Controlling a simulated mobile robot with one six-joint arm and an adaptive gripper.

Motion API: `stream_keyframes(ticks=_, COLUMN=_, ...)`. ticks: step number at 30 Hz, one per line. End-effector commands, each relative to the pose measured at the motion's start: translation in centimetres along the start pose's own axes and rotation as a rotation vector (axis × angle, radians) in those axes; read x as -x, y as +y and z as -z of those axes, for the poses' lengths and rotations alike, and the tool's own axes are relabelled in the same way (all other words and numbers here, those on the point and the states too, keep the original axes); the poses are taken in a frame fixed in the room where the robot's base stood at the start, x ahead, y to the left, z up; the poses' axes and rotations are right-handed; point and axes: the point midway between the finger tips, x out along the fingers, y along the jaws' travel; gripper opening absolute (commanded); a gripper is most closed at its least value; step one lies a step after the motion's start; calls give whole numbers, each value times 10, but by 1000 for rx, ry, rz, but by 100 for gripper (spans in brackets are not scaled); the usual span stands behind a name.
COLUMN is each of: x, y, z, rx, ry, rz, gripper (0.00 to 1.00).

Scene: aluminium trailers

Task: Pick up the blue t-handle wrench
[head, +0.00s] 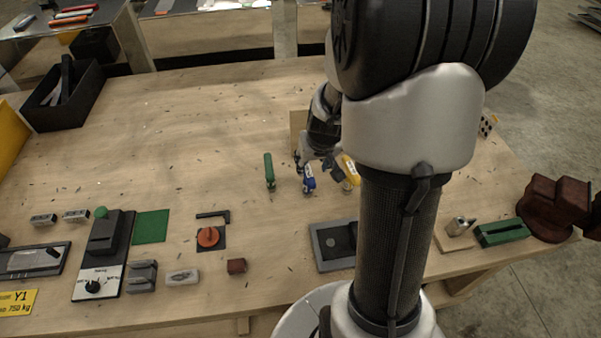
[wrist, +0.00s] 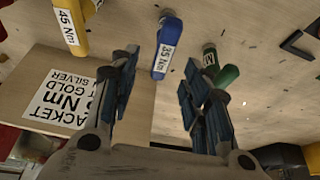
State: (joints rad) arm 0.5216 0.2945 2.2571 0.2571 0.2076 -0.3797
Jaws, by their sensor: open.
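The blue t-handle wrench (head: 309,180) stands on the wooden table between a green one (head: 269,171) and a yellow one (head: 350,171). In the wrist view the blue wrench (wrist: 166,45), labelled 35 Nm, shows just beyond the fingertips, roughly in line with the gap. My gripper (wrist: 160,78) is open and empty; in the head view my gripper (head: 316,164) is close to the blue wrench, with my arm partly in front. The yellow wrench (wrist: 71,26), labelled 45 Nm, is left of the fingers. The green wrench (wrist: 228,75) is partly behind the right finger.
A printed placard (wrist: 58,98) lies left of the gripper in the wrist view.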

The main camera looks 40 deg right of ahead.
Motion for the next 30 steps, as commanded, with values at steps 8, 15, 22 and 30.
stream_keyframes(ticks=8, x=-20, y=0, z=0, rx=0, ry=1, rz=0, gripper=43)
stream_keyframes(ticks=15, x=-52, y=-4, z=-4, rx=1, ry=-2, rz=0, gripper=43)
stream_keyframes(ticks=22, x=-69, y=-4, z=-2, rx=1, ry=0, rz=0, gripper=43)
stream_keyframes(ticks=30, x=-68, y=-4, z=-2, rx=0, ry=0, rz=0, gripper=35)
